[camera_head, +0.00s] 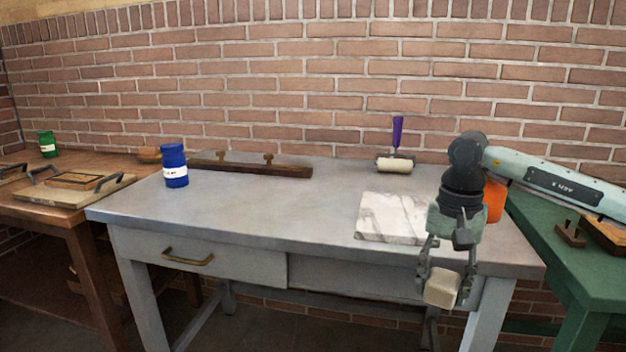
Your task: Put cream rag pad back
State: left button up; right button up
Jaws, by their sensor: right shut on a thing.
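My right gripper (444,275) hangs pointing down in front of the front edge of the grey table, at the right. It is shut on the cream rag pad (441,288), a small pale block held between the fingertips, below the level of the tabletop. The pad is clear of any surface. My left gripper is not in the view.
The grey table (270,200) bears a blue can (174,168), a brown rack (250,167), a purple-handled roller (395,164) and a marble slab (390,217). An orange object (494,200) is partly behind my arm. A green table (570,255) stands right, a wooden one (60,208) left.

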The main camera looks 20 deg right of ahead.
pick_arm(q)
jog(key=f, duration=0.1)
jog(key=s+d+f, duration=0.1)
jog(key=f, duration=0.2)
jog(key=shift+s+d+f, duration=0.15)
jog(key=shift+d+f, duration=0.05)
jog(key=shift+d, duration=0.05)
pick_arm(e)
jog(key=w+a+f+n, duration=0.1)
jog(key=w+a+n, duration=0.1)
jog(key=a+n, duration=0.8)
jog(key=a, duration=0.9)
jog(key=shift+w+f, duration=0.2)
jog(key=shift+w, duration=0.05)
